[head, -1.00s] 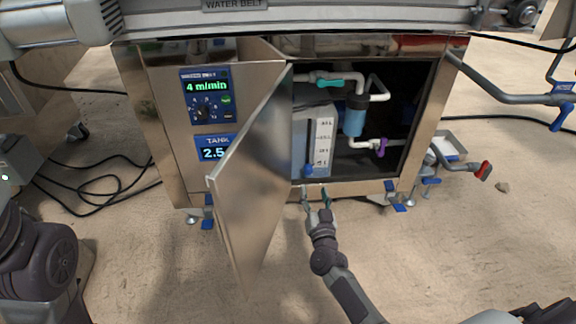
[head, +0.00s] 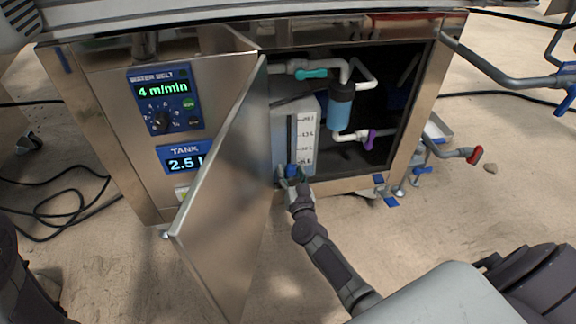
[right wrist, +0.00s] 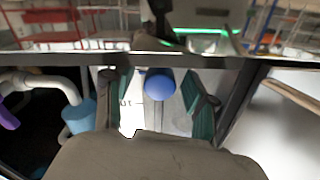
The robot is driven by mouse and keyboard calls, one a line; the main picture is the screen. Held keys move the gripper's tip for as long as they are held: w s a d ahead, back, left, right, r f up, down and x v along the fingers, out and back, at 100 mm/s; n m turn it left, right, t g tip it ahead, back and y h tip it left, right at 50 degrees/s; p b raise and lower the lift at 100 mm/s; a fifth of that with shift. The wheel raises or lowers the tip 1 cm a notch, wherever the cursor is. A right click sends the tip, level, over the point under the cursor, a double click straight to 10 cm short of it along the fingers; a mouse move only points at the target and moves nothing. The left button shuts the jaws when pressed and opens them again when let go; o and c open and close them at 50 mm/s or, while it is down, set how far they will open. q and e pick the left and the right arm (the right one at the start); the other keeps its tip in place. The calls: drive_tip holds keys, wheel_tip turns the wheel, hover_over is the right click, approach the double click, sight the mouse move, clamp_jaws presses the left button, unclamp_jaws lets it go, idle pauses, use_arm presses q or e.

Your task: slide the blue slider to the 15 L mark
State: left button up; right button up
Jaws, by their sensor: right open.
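The blue slider (head: 292,171) sits at the low end of a dark vertical slot (head: 293,132) in the front of the grey tank, inside the open cabinet. A white scale (head: 306,135) with several marks runs along the slot; its lettering is too small to read surely. My right gripper (head: 291,178) is open at the slider. In the right wrist view, the round blue slider (right wrist: 160,84) shows between the two spread green-padded fingers (right wrist: 153,96), with gaps visible on both sides. My left gripper is not in view.
The steel cabinet door (head: 225,185) stands open left of my right arm. Inside, a blue filter (head: 341,108), white pipes and a purple valve (head: 369,139) are right of the tank. The tank display (head: 186,160) reads 2.5 L.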

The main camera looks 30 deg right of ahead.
drive_tip(key=shift+w, duration=0.15)
clamp_jaws()
idle(0.4)
